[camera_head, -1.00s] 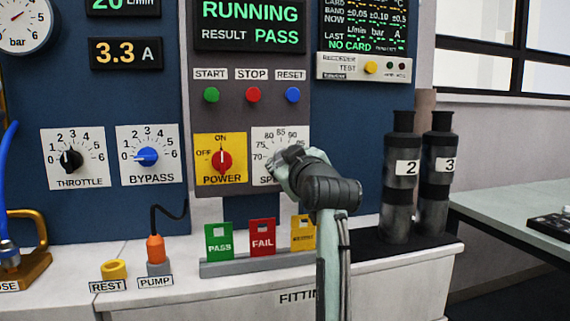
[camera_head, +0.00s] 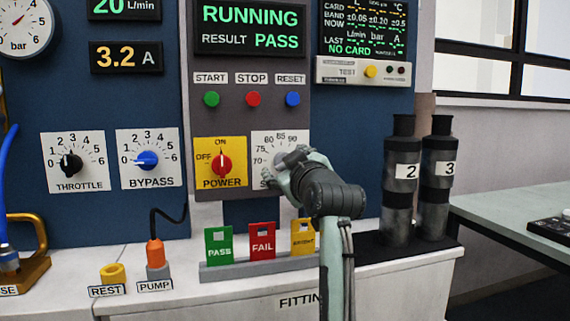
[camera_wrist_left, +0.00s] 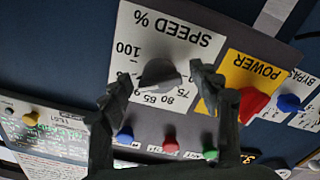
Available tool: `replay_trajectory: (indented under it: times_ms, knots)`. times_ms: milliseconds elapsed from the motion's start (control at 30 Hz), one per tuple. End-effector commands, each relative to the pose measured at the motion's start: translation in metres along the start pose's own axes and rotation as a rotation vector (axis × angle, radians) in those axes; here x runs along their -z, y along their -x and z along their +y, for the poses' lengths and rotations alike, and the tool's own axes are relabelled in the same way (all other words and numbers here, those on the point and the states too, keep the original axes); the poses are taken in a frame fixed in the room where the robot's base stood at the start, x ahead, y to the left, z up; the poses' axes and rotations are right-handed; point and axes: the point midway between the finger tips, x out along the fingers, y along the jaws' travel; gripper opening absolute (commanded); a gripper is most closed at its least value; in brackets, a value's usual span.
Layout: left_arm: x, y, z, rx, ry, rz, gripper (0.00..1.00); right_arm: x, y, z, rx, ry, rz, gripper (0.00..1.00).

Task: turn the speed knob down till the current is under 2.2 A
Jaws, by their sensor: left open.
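The grey speed knob (camera_wrist_left: 160,74) sits on its white dial plate (camera_wrist_left: 190,38), seen upside down in the left wrist view. My left gripper (camera_wrist_left: 160,82) is open, with one finger on each side of the knob; I cannot tell whether either finger touches it. In the head view my left gripper (camera_head: 288,174) covers the lower part of the speed dial (camera_head: 284,144), hiding where the knob points. The current display (camera_head: 125,56) reads 3.2 A. My right gripper is not in view.
The red power knob (camera_head: 221,163) on its yellow plate is close to the left of the speed dial. Start, stop and reset buttons (camera_head: 252,99) are above. Pass and fail cards (camera_head: 262,241) stand below, and dark cylinders (camera_head: 398,190) stand to the right.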

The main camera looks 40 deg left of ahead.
Motion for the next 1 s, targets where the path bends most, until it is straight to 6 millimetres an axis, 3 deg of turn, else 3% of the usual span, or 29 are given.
replay_trajectory:
  times_ms: [500, 700, 1000]
  knots:
    - [0.000, 0.098, 0.000, -0.001, 0.001, -0.002, 0.62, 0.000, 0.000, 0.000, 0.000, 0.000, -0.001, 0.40]
    - [0.000, 0.111, 0.000, 0.000, 0.001, -0.002, 0.62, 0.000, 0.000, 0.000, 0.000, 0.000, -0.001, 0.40]
    - [0.000, 0.112, 0.000, 0.000, 0.001, -0.002, 0.62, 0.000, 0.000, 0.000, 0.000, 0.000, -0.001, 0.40]
